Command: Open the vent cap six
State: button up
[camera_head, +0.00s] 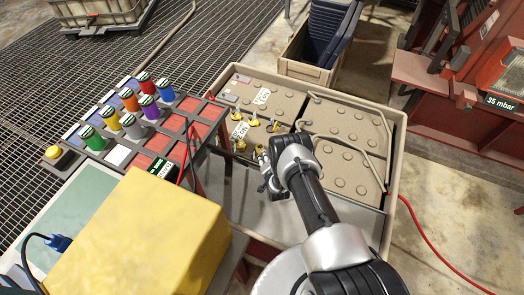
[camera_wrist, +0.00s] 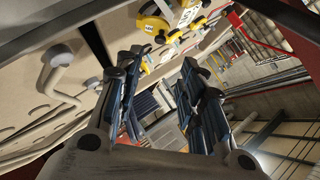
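Several yellow vent caps stand on a beige battery block (camera_head: 277,92) in the head view, among them a back cap (camera_head: 254,121), a right cap (camera_head: 272,126) and a front cap (camera_head: 240,146). Which one is number six I cannot read. My gripper (camera_head: 266,172) is at the front edge of the block, just in front of the caps; my arm hides part of the block. In the wrist view my gripper (camera_wrist: 161,62) is open, with nothing between its fingers. A large labelled yellow cap (camera_wrist: 152,24) and other yellow caps show beyond the fingertips, apart from them.
Left of the block is a rack (camera_head: 150,160) with several coloured knobs. A yellow box (camera_head: 130,240) stands at the front left. A crate (camera_head: 305,66) is behind the block. A red cable (camera_head: 428,240) runs over the floor at right. Grey tubes cross the block's right half.

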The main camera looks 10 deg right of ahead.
aim_at(261, 146)
jog(key=b+x, duration=0.6)
jog(key=x, duration=0.5)
jog(key=shift+w+f, duration=0.2)
jog(key=shift+f, duration=0.05)
jog(key=shift+w+f+b, duration=0.1)
jog(key=shift+w+b, duration=0.4)
grip_shut()
